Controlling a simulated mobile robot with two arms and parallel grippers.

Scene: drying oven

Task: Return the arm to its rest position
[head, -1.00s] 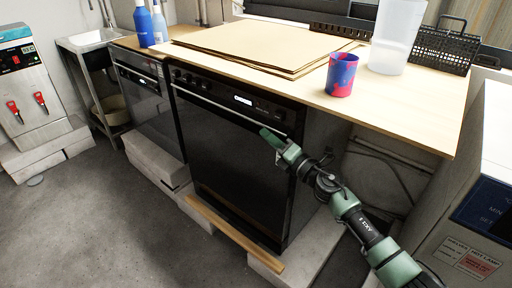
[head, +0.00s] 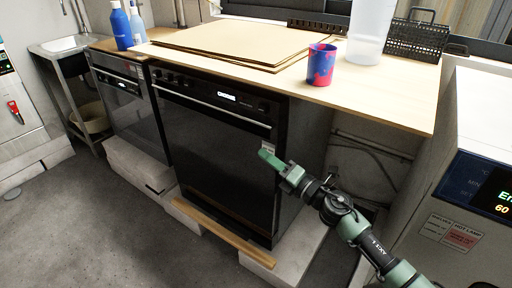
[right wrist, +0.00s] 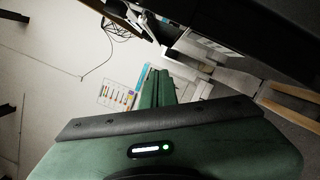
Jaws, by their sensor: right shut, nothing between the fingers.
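My right arm comes in from the lower right in the head view. Its green right gripper (head: 268,158) is in front of the right side of a black oven-like appliance (head: 213,150) under the counter. The fingers are together with nothing between them. In the right wrist view the two green fingers (right wrist: 156,88) also lie side by side and empty. My left gripper does not show in either view.
A wooden counter (head: 390,95) carries a red-and-blue cup (head: 321,65), a clear container (head: 371,30), a black basket (head: 418,40) and flat boards (head: 235,42). A white unit with a display (head: 482,185) stands close on the right. Open grey floor (head: 80,235) lies at left.

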